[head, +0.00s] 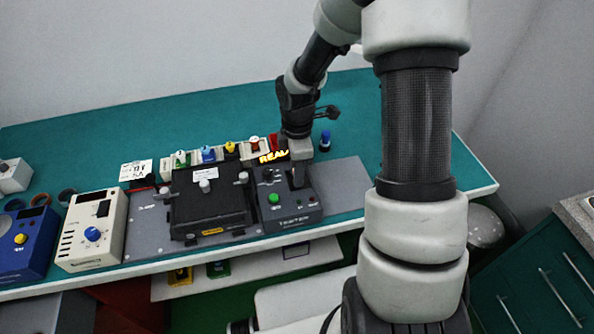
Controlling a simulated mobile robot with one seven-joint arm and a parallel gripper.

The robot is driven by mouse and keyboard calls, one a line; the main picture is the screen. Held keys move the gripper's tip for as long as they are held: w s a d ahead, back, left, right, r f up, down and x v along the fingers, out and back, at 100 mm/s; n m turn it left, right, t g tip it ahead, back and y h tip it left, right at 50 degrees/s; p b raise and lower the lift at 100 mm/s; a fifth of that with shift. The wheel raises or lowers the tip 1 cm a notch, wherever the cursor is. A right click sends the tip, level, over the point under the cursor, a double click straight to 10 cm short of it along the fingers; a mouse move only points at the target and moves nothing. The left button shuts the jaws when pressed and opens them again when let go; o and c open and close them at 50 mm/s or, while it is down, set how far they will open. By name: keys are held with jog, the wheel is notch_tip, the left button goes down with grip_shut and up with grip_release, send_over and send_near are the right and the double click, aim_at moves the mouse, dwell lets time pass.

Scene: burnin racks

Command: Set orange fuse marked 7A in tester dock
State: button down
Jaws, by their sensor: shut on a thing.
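The black tester (275,213) has a green button and small knobs on its top. It stands right of the middle of the bench. My gripper (297,182) points down at the right part of the tester's top. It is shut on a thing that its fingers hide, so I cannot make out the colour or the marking. The dock under the fingertips is hidden too, and I cannot tell whether the held thing touches it. I cannot pick out an orange fuse marked 7A in the head view.
A blue-topped piece (325,141) stands right of my gripper. A black case (210,209) adjoins the tester's left. Bare grey mat (345,185) lies right.

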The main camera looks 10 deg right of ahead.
jog(key=c, duration=1.5)
grip_release()
jog(key=shift+o, duration=0.2)
jog(key=shift+r, duration=0.15)
jog(key=shift+r+p, duration=2.15)
jog(key=shift+r, duration=0.25)
jog(key=shift+r+p, duration=0.75)
jog(key=shift+r, duration=1.2)
